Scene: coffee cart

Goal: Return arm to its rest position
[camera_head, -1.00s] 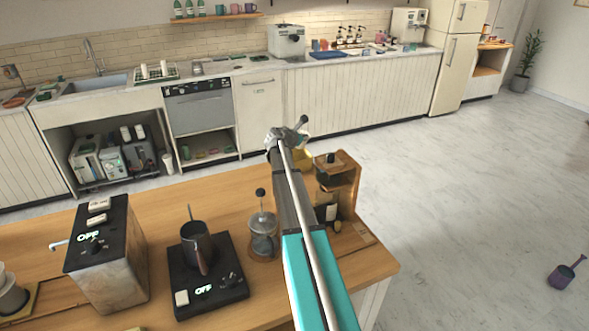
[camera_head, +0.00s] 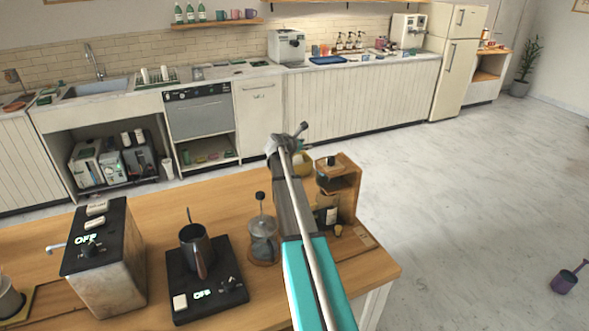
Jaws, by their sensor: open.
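My arm, teal near and grey farther out, reaches from the bottom edge up over the wooden counter. A pale rod runs along it. At its far end is my gripper (camera_head: 287,138), small and dark grey, with a short dark cylinder sticking up to the right. It appears in the air above the counter's far side. Its fingers are too small to make out, and I see nothing held in it. The arm hides part of the counter and part of the wooden rack (camera_head: 345,190) beside it.
On the counter (camera_head: 175,215) stand a metal machine (camera_head: 110,275) marked OFF, a dark pitcher (camera_head: 195,255) on a black scale-like plate (camera_head: 180,305), and a French press (camera_head: 263,240) close left of my arm. A purple long-handled item (camera_head: 566,281) lies on the open floor at right.

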